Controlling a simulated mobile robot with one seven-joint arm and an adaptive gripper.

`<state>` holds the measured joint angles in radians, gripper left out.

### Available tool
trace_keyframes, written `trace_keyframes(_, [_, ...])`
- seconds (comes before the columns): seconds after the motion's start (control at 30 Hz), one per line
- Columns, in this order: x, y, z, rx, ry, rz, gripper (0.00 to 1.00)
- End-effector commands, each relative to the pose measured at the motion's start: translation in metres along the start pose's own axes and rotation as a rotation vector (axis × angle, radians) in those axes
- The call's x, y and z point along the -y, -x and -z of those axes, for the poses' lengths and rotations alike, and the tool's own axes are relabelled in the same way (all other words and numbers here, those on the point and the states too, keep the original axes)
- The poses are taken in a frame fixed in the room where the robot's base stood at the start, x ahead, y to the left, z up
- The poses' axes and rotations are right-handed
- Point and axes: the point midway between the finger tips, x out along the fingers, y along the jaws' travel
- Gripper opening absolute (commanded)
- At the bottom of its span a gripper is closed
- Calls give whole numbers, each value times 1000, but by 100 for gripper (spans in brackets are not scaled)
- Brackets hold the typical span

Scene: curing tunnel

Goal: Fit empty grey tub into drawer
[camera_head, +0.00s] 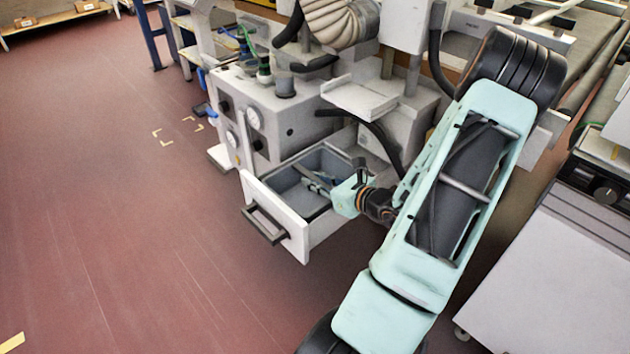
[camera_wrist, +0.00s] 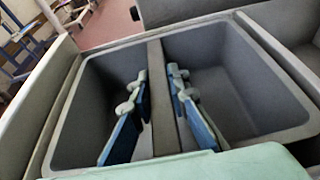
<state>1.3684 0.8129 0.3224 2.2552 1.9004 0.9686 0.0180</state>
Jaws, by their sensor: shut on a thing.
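The grey tub (camera_head: 288,180) has two empty compartments with a wall between them. It sits inside the pulled-out white drawer (camera_head: 264,196), with drawer sides around it. In the wrist view the tub (camera_wrist: 100,85) fills most of the picture, and a drawer side (camera_wrist: 28,105) runs along its left. My gripper (camera_wrist: 158,115) is shut on the tub's middle wall, one blue-padded finger in each compartment. In the head view my gripper (camera_head: 317,183) reaches into the drawer from the right. The tub's underside is hidden, so I cannot tell whether it rests on the drawer floor.
The drawer has a dark handle (camera_head: 265,224) on its front. A grey machine with gauges (camera_head: 252,117) stands behind it, and a white shelf (camera_head: 362,98) juts out above. A pale cabinet (camera_head: 555,265) is at the right. The red floor to the left is clear.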

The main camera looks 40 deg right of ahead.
Motion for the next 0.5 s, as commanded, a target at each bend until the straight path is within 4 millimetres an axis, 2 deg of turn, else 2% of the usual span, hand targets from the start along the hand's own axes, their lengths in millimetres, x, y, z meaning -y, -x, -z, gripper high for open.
trace_keyframes(0.5, [0,-4,9,2,0,0,0])
